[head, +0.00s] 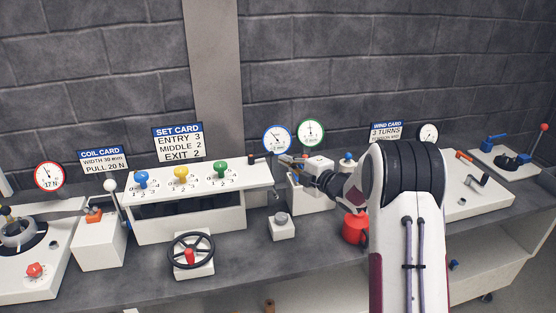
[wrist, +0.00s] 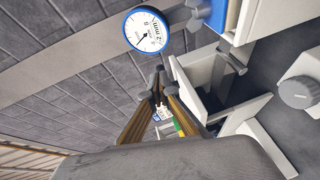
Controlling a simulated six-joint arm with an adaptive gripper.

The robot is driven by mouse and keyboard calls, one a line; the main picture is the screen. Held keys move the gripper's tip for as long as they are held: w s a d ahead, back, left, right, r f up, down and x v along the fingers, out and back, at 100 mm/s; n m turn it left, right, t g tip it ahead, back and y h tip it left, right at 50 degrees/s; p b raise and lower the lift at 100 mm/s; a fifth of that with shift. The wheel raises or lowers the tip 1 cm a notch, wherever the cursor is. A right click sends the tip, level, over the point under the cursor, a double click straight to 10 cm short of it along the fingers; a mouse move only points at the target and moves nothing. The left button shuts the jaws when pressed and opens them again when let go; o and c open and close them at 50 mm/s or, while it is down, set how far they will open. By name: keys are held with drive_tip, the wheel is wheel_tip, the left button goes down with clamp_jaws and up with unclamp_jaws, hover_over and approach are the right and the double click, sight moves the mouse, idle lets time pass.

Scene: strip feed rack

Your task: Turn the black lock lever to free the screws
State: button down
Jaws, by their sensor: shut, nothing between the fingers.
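Three screws with coloured knobs, blue (head: 141,179), yellow (head: 181,173) and green (head: 220,168), stand in a row on the white rack (head: 205,226) over numbered scales. A small dark upright knob (head: 251,160) stands at the right end of the rack top. A dark piece also shows low on the rack's right side. I cannot tell for certain which is the black lock lever. My gripper (head: 288,161) is shut and empty, just right of the rack's end and below the blue-rimmed gauge. In the wrist view its fingertips (wrist: 159,88) meet near that gauge (wrist: 146,30).
A white block with a grey knob (head: 281,218) and a black handwheel (head: 191,251) stand in front of the rack. A red can (head: 354,228) is beside my arm. The blue-rimmed gauge (head: 277,139) and a green-rimmed gauge (head: 311,133) stand close behind my gripper.

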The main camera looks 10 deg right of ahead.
drive_tip(key=s+d, duration=0.3)
drive_tip(key=s, duration=0.1)
drive_tip(key=shift+d+r, duration=0.4)
drive_tip(key=shift+w, duration=0.1)
idle(0.5)
